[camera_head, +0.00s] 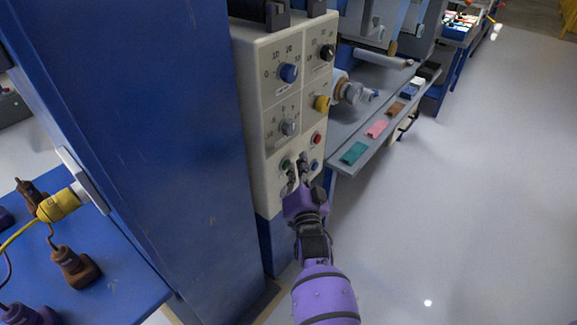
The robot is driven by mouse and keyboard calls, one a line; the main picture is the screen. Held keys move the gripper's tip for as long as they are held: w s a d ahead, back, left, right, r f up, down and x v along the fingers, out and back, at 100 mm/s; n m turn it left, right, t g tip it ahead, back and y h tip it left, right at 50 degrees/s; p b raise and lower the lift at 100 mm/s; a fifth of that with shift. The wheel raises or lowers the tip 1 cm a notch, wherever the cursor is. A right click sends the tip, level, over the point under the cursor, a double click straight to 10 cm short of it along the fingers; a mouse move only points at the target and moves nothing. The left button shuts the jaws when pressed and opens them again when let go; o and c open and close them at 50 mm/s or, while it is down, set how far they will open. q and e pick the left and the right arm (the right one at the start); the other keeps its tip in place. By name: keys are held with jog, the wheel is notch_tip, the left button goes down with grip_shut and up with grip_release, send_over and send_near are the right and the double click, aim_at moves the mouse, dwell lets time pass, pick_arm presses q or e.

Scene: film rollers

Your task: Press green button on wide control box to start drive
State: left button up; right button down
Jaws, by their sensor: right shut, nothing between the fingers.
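The wide control box (262,75) is a cream upright box on the front of the blue machine. It carries blue, grey, black and yellow knobs and a red button (316,139). The green button (286,165) sits low on its left side and is partly covered by my gripper. A blue button (314,165) sits low on the right. My right gripper (297,175) is shut and empty, with its fingertips at the lower part of the panel, close beside the green button. I cannot tell whether they touch it. My left gripper is not in view.
A blue machine column (165,120) stands left of the box. A blue table (110,285) with brown and yellow plugs is at the lower left. A grey shelf (375,108) with coloured pads lies behind at right. The floor (470,200) at right is clear.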

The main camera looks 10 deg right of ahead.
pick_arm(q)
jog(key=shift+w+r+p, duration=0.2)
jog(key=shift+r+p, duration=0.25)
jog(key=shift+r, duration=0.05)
pick_arm(e)
jog(key=shift+s+d, duration=0.55)
jog(key=shift+s, duration=0.15)
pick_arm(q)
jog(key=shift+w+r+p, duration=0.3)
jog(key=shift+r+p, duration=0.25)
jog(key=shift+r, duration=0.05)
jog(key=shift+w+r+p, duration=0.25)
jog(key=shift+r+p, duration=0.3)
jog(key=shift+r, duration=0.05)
pick_arm(e)
jog(key=s+d, duration=0.1)
jog(key=s, duration=0.1)
jog(key=s+d, duration=0.2)
